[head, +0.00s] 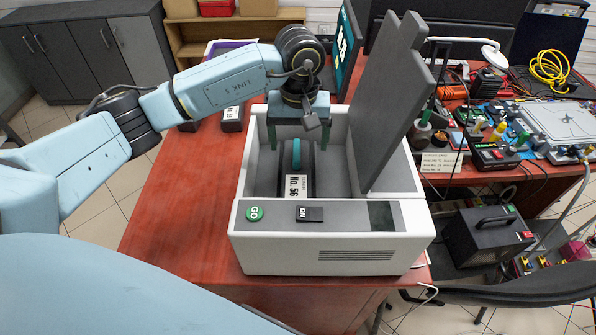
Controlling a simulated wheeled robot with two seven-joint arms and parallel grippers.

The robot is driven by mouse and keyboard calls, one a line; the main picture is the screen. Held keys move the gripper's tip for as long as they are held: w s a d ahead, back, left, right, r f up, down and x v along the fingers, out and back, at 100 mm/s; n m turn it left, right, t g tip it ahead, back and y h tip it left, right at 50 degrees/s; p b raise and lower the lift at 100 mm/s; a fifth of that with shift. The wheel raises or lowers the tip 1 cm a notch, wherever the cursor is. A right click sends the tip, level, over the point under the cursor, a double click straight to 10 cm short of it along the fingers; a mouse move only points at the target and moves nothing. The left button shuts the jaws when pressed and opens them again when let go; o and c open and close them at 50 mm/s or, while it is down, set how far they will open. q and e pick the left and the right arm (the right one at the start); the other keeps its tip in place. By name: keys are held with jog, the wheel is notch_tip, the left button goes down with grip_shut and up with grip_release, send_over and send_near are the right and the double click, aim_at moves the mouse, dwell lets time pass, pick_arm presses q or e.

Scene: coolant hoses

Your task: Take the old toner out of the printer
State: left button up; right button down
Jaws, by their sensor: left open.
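The printer (334,262) is a white box on the red table with its grey lid (392,110) raised. The old toner (299,187) lies inside the open bay, a dark cartridge with a white "No. 56" label and a teal handle (296,154) standing up. My left gripper (298,142) is over the bay, pointing down. Its two green fingers are apart, one on each side of the handle in the picture, with gaps showing. I cannot tell whether the fingertips reach the handle's height. My right gripper is not in view.
Dark cartridges, one labelled (232,118), stand on the table behind the printer, partly under my left arm. A purple-rimmed tray (229,43) is farther back. The red table (180,205) left of the printer is clear.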

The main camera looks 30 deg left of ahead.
aim_at(296, 158)
pick_arm(q)
notch_tip(296, 158, down, 3)
jog(key=shift+s+r, duration=0.1)
jog(key=shift+r, duration=0.1)
jog(key=shift+f, duration=0.25)
jog(key=f, duration=0.4)
jog(key=shift+s+a+f, duration=0.1)
jog(key=shift+s, duration=0.1)
jog(key=shift+f, duration=0.55)
jog(key=shift+c, duration=0.7)
jog(key=shift+w+r, duration=0.1)
jog(key=c, duration=1.3)
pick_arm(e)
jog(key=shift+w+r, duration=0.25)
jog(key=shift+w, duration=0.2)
